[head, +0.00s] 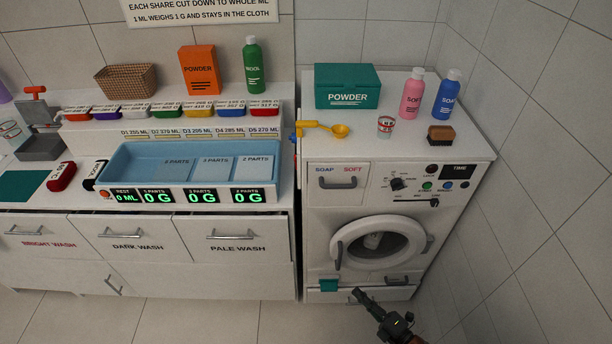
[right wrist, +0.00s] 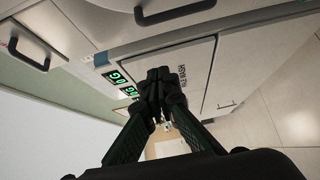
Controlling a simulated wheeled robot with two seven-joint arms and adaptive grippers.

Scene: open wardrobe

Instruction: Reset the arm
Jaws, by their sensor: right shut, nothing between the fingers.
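My right gripper (head: 362,297) comes in from the bottom of the head view, in front of the lower part of the washing machine (head: 312,225). It is shut and empty. In the right wrist view the two dark fingers of my right gripper (right wrist: 160,76) meet at their tips, with cabinet fronts and handles behind them. The fingertips overlap the low drawer (head: 400,293) in the head view, and I cannot tell whether they touch it. My left gripper is not in view.
The round door (head: 378,243) of the washer and a teal piece (head: 328,285) are near the right gripper. A counter with a blue tray (head: 120,165) is left; tiled wall right.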

